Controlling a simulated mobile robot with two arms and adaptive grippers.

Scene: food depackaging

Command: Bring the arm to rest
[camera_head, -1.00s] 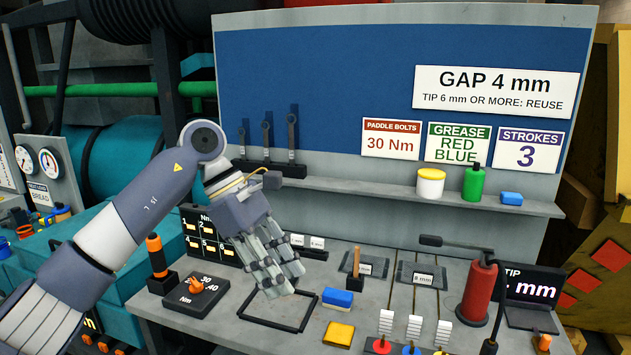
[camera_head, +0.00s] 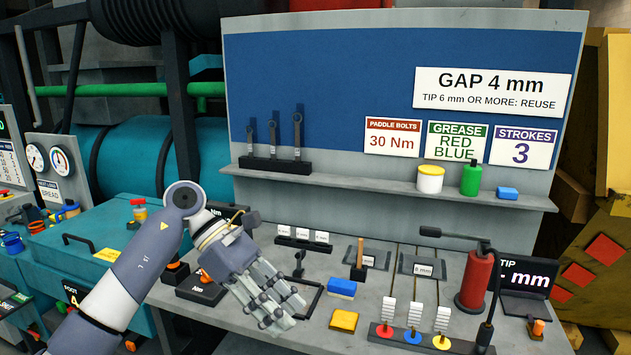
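My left arm comes in from the lower left and bends at a grey elbow joint. Its gripper (camera_head: 272,303) hangs low over the front of the grey workbench (camera_head: 240,328), with its jointed fingers stretched out and pointing down to the right. The fingers are apart and I see nothing held in them. The gripper covers part of a black frame outline (camera_head: 312,301) on the bench. Whether the fingertips touch the bench I cannot tell. My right gripper is not in view.
Further right are sliders with coloured knobs (camera_head: 412,337), a red cylinder (camera_head: 474,282) and a small screen (camera_head: 526,275). A shelf (camera_head: 380,189) runs behind. A teal machine (camera_head: 100,240) stands left.

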